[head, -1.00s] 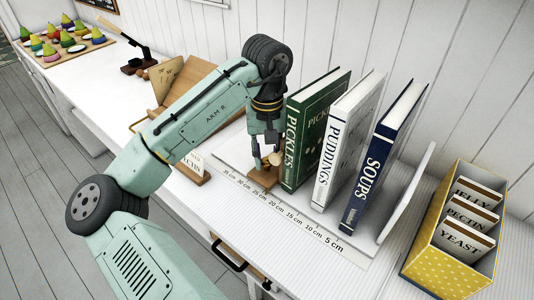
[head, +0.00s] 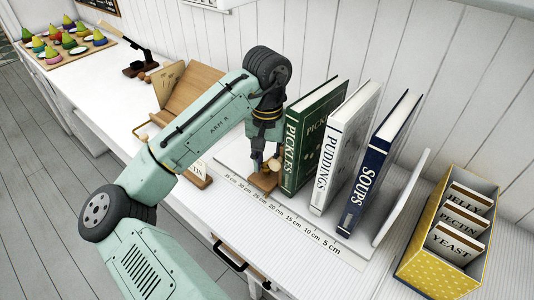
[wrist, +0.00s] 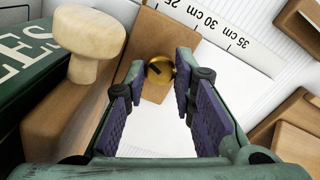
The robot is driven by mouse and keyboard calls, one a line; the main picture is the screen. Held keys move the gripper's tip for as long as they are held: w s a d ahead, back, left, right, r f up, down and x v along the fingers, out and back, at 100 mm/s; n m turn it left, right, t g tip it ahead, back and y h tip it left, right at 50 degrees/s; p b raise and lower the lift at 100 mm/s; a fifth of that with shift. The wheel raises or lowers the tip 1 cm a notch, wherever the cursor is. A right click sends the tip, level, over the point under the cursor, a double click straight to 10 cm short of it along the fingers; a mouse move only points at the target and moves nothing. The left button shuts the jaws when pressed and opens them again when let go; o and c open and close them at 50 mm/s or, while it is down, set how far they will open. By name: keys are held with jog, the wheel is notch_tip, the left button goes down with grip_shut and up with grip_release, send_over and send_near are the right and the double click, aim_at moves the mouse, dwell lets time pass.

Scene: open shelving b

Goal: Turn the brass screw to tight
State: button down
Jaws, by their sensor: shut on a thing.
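The brass screw (wrist: 160,71) is a round gold head with a dark slanting slot in the wrist view. It sits on the wooden block (wrist: 152,32), which stands by the ruler on the shelf; the block also shows in the head view (head: 263,183). My gripper (wrist: 161,66) points down at the block with one fingertip on each side of the screw head, shut on it. In the head view my gripper (head: 264,162) hides the screw. A pale wooden knob (wrist: 88,45) rises beside the screw, close to the left finger.
The green PICKLES book (head: 312,135) stands close to the right of my gripper. The PUDDINGS (head: 345,145) and SOUPS (head: 380,160) books follow. A printed centimetre scale (head: 290,218) runs along the front. A yellow spotted box (head: 425,268) holds cards at right.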

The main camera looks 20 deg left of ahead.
jog(key=m+p, duration=0.1)
jog(key=m, duration=0.2)
jog(key=shift+m, duration=0.4)
jog(key=m, duration=0.4)
jog(key=shift+m, duration=0.3)
jog(key=m, duration=1.2)
jog(key=shift+m, duration=0.3)
jog(key=m, duration=0.3)
jog(key=shift+m, duration=0.4)
jog(key=m, duration=0.3)
jog(key=shift+m, duration=2.1)
